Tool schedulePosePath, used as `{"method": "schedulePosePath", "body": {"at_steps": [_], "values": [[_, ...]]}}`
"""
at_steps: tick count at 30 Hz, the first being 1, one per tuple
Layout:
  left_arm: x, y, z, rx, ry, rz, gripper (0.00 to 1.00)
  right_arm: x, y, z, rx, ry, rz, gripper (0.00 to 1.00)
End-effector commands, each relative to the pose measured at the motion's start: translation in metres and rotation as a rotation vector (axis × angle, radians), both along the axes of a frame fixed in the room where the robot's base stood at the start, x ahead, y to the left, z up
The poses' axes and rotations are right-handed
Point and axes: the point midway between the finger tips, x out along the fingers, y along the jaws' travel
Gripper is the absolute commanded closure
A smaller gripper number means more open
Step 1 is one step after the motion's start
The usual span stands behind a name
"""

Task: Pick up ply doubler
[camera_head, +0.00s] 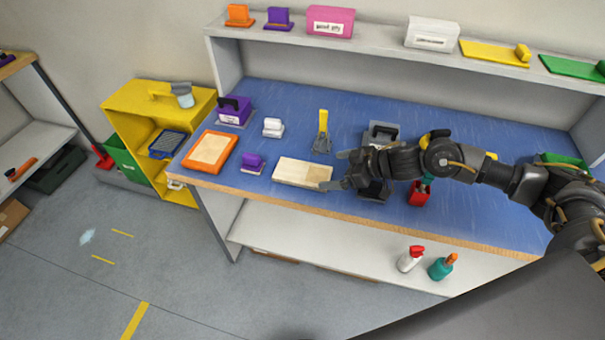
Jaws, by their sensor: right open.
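A flat, pale wooden rectangle (301,172), which looks like the ply doubler, lies on the blue bench top (300,100) near its front edge. My right gripper (333,170) comes in from the right, with its fingers pointing left and spread apart. It is at the board's right end and looks empty. I cannot tell whether the fingertips touch the board or hover above it. My left gripper is not in view.
An orange-framed tray (229,153) with a wood-coloured inside lies left of the board. A purple block (253,162), a white block (272,127) and a yellow-handled scraper (323,130) stand near. A grey caddy (381,134) is behind my wrist, a red container (419,194) beside it.

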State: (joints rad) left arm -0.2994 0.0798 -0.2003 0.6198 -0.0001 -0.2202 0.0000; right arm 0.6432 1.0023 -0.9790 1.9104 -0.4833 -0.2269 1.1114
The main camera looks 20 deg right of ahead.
Motion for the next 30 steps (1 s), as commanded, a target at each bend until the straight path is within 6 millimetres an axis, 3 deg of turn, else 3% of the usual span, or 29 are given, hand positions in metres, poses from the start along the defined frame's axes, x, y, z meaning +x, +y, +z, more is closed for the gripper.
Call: {"method": "schedulePosePath", "body": {"at_steps": [5, 15, 22, 30], "values": [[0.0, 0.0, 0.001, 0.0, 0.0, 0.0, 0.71, 0.003, 0.001, -0.001, 0.002, 0.007, 0.002, 0.0], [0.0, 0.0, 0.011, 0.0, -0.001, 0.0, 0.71, 0.03, 0.03, -0.027, 0.002, 0.005, 0.002, 0.0], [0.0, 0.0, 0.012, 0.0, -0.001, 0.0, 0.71, 0.034, 0.033, -0.031, 0.002, 0.003, 0.001, 0.0], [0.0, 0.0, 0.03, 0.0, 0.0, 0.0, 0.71, 0.054, 0.055, -0.05, 0.002, 0.005, 0.003, 0.0]]}}
